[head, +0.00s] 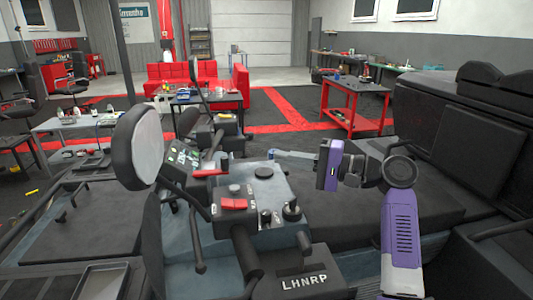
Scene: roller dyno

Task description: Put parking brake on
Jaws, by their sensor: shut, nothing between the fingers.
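A vehicle's control console (262,180) fills the lower middle of the head view. It carries a red switch-like control (235,204), dark knobs (291,210) and a red-handled lever (208,173) at its left. I cannot tell which of these is the parking brake, or whether it is set. A shifter plate marked LHNRP (303,282) is at the bottom. My gripper (279,154) extends left from my purple wrist, its fingers together and empty. In the picture it appears above the console's far edge, apart from the red controls.
A round mirror (140,147) stands at the console's left. A dark seat (480,155) is at the right. A red workbench (352,106), red sofas (185,75) and tables lie farther back. Room above the console is open.

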